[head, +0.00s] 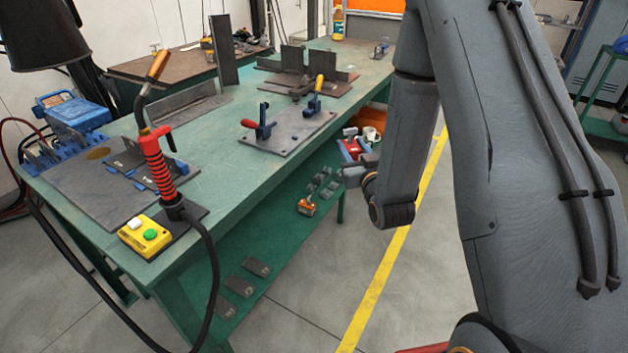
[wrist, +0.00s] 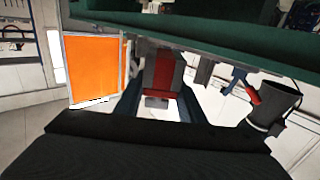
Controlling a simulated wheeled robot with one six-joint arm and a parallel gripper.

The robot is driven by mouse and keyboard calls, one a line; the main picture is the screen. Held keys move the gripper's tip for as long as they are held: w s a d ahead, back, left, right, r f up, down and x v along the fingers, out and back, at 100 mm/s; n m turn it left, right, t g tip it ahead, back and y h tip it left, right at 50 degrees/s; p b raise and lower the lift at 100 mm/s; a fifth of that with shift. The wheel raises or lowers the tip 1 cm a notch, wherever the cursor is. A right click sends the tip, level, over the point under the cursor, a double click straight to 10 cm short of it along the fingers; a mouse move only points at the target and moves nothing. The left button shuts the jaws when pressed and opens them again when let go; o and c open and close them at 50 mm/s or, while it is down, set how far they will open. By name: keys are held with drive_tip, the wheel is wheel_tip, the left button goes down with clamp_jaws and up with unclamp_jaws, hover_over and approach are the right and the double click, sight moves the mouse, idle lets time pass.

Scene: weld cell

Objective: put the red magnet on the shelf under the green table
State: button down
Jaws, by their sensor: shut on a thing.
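The red magnet (wrist: 164,72), a red block with grey sides, is between the two fingers of my gripper (wrist: 160,108) in the wrist view. My gripper is shut on it. In the head view my gripper (head: 358,174) is beside the right long edge of the green table (head: 215,172), below its top; I cannot clearly make out the magnet there. The green shelf (head: 272,272) under the table shows left of my gripper. The table's green underside and edge (wrist: 225,42) cross the top of the wrist view.
The shelf holds grey plates (head: 241,286), an orange-and-grey item (head: 307,207) and small grey pieces (head: 326,183); bare shelf shows between the plates and these. A cable (head: 213,270) hangs over the table's front. A fixture plate (head: 290,135) with clamps lies on top. Floor right of the table is clear.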

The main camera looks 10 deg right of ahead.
drive_tip(key=s+a+f+n+g+y+b, duration=0.1)
drive_tip(key=s+f+n+g+y+b, duration=0.2)
drive_tip(key=f+b, duration=0.85)
drive_tip(key=s+f+n+g+y+b, duration=0.1)
drive_tip(key=s+f+n+y+b, duration=0.3)
drive_tip(key=f+b, duration=0.75)
drive_tip(key=a+f+n+g+y+b, duration=0.15)
drive_tip(key=f+y+b, duration=0.5)
drive_tip(key=f, duration=0.95)
drive_tip(key=g+h+b, duration=0.1)
drive_tip(key=g+b, duration=0.1)
drive_tip(key=b, duration=0.6)
hover_over(280, 245)
drive_tip(key=shift+n+t, duration=0.25)
drive_tip(key=shift+w+f+b, duration=0.15)
drive_tip(key=shift+f+b, duration=2.55)
drive_tip(key=shift+f, duration=1.45)
drive_tip(key=shift+f, duration=0.1)
drive_tip(key=c, duration=1.2)
unclamp_jaws()
drive_tip(key=shift+o, duration=0.2)
